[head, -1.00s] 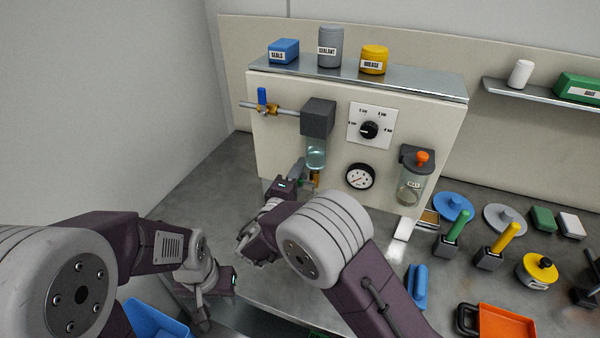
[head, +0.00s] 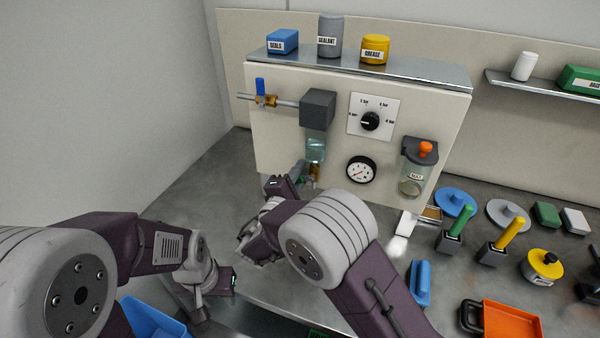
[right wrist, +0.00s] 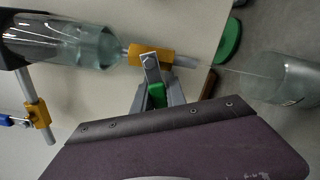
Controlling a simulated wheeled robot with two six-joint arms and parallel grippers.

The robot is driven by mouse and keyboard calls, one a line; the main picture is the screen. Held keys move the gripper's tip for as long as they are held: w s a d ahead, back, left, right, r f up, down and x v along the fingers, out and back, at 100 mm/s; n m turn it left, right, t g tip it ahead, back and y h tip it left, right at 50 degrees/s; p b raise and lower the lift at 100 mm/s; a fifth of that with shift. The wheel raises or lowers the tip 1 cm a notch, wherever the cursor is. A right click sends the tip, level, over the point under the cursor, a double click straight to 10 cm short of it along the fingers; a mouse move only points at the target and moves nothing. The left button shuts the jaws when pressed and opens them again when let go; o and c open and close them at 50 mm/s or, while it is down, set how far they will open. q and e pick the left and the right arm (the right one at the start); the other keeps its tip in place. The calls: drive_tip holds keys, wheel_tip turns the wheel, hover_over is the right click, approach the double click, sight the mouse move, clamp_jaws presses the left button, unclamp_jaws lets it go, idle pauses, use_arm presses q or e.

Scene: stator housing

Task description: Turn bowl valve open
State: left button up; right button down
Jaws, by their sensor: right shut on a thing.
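The clear bowl (head: 316,150) hangs under a dark grey block on the cream panel. At its lower end is the brass bowl valve (head: 314,170); in the right wrist view its brass body (right wrist: 150,56) sits in line with the bowl (right wrist: 85,46). The valve's green handle (right wrist: 157,96) lies between my right gripper's fingers. My right gripper (head: 300,172) is shut on this handle, just below the bowl; its fingers partly hide the handle. My left gripper (head: 232,282) is low at the front left, away from the panel; its jaws are too small to read.
A blue-handled valve (head: 261,93) sits on the pipe left of the block. A pressure gauge (head: 360,170), a dial (head: 370,121) and a second bowl (head: 414,172) with an orange knob are to the right.

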sight(309, 181)
drive_tip(key=n, duration=0.1)
drive_tip(key=f+n, duration=0.1)
drive_tip(key=n, duration=0.1)
drive_tip(key=shift+s+d+f+n, duration=0.15)
drive_tip(key=shift+d+f+n, duration=0.15)
drive_tip(key=shift+n, duration=0.1)
drive_tip(key=n, duration=0.2)
drive_tip(key=shift+s+d+f+n, duration=0.15)
drive_tip(key=shift+d+f+n, duration=0.1)
drive_tip(key=shift+d+n, duration=0.15)
drive_tip(key=n, duration=0.2)
drive_tip(key=shift+s+d+f+n, duration=0.2)
drive_tip(key=shift+d+n, duration=0.1)
drive_tip(key=shift+d, duration=0.05)
drive_tip(key=shift+s+d+f+n+p, duration=0.1)
drive_tip(key=shift+d+n+p, duration=0.2)
drive_tip(key=shift+n, duration=0.4)
drive_tip(key=shift+s+d+f+n+p, duration=0.15)
drive_tip(key=shift+n+p, duration=0.3)
drive_tip(key=shift+n, duration=0.25)
drive_tip(key=shift+s+d+r+n+p, duration=0.1)
drive_tip(key=shift+d+n+p, duration=0.2)
drive_tip(key=shift+n, duration=0.4)
drive_tip(key=shift+f, duration=0.1)
drive_tip(key=c, duration=1.4)
unclamp_jaws()
drive_tip(key=shift+o, duration=0.2)
